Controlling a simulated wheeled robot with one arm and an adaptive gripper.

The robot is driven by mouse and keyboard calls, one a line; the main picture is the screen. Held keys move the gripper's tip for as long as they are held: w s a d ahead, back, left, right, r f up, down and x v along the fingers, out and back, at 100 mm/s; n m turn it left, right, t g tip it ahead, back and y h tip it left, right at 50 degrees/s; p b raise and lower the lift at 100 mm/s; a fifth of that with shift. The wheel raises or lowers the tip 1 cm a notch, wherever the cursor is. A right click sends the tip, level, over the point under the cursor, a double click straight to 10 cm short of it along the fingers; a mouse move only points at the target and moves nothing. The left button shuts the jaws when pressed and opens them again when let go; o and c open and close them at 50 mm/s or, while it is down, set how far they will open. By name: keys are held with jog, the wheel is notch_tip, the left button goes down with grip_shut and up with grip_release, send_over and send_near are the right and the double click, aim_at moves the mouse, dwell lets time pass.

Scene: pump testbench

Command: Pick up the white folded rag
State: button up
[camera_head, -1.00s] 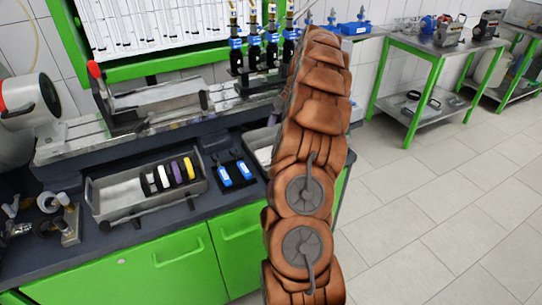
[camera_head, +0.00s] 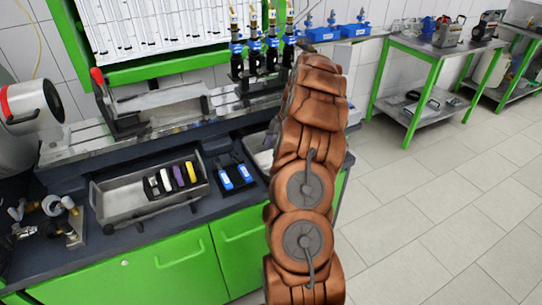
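I cannot make out a white folded rag for certain. A pale tray (camera_head: 262,158) on the bench is partly hidden behind my brown padded arm, and whatever lies in its covered part cannot be seen. My arm rises through the middle of the head view and bends away over the bench. My gripper is hidden behind the arm, so its fingers and anything between them do not show.
A grey metal tray (camera_head: 124,208) holds several coloured rolls or markers. Beside it, a dark holder (camera_head: 222,161) carries two blue items. Blue-based valves (camera_head: 254,45) stand behind on the bench. Pipe fittings (camera_head: 52,205) lie at the left. The tiled floor (camera_head: 440,230) at right is clear.

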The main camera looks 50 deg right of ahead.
jog(key=shift+w+a+f, duration=0.1)
jog(key=shift+a+f, duration=0.15)
jog(key=shift+f, duration=0.35)
jog(key=c, duration=1.3)
jog(key=shift+c, duration=0.2)
jog(key=shift+r, duration=0.1)
notch_tip(320, 180, up, 10)
jog(key=b, duration=0.2)
jog(key=shift+b, duration=0.4)
jog(key=o, duration=0.6)
jog(key=c, duration=0.3)
jog(key=shift+c, duration=0.4)
